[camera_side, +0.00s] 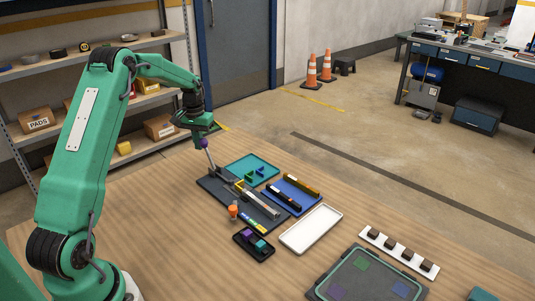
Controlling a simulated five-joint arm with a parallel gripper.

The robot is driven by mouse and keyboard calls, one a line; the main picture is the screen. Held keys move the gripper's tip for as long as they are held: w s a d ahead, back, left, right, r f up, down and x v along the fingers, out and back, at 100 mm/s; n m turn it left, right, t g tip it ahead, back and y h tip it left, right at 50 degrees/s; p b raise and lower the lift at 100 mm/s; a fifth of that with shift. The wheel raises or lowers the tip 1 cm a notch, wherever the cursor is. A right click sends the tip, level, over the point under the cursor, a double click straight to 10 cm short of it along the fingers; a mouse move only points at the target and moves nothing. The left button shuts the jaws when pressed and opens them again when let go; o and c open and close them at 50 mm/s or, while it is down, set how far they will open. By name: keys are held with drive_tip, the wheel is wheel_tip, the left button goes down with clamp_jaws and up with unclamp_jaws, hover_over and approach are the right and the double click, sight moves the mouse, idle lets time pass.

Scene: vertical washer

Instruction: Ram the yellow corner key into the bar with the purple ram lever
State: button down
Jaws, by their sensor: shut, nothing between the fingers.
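The purple ram lever (208,156) stands up from the left end of a dark fixture (213,187), its purple knob at the top. My gripper (203,137) is shut and empty, right at the knob; I cannot tell whether they touch. A yellow corner key (239,186) appears to sit in the fixture, between the lever's foot and the bar. The pale bar (262,204) lies along the fixture. How far the key is in the bar is too small to tell.
Behind the fixture are a teal tray (272,168) with small corner pieces and a blue tray (306,207) with dark bars. A white tray (311,229) looks empty. In front are an orange-topped item (233,210) and a black tray (241,240) with purple and teal blocks.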

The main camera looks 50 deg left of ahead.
drive_tip(key=shift+d, duration=4.45)
drive_tip(key=shift+w+a, duration=0.1)
drive_tip(key=shift+a, duration=0.05)
drive_tip(key=a, duration=0.9)
idle(1.2)
idle(0.5)
wheel_tip(320, 180, up, 7)
idle(1.1)
